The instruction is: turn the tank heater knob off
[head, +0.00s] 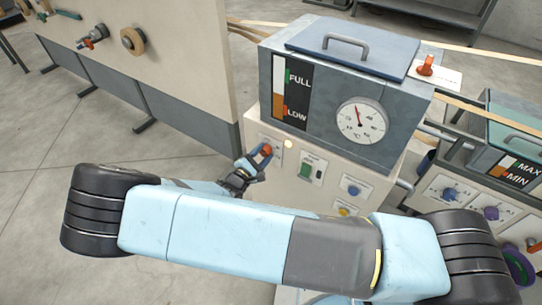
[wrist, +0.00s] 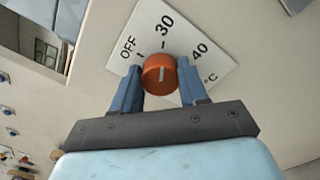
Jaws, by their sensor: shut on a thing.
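The tank heater knob (wrist: 160,72) is round and orange, with a white line on its face. In the wrist view it sits on a white dial plate (wrist: 178,38) marked OFF, 30 and 40 °C. The white line is nearly upright and appears to point toward the 30 mark, not at OFF. My gripper (wrist: 160,82) has a blue finger on each side of the knob and is shut on it. In the head view the knob (head: 266,150) shows at the panel's upper left, with my gripper (head: 256,163) at it; its dial is partly hidden.
A beige panel wall (head: 190,60) stands close on the left.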

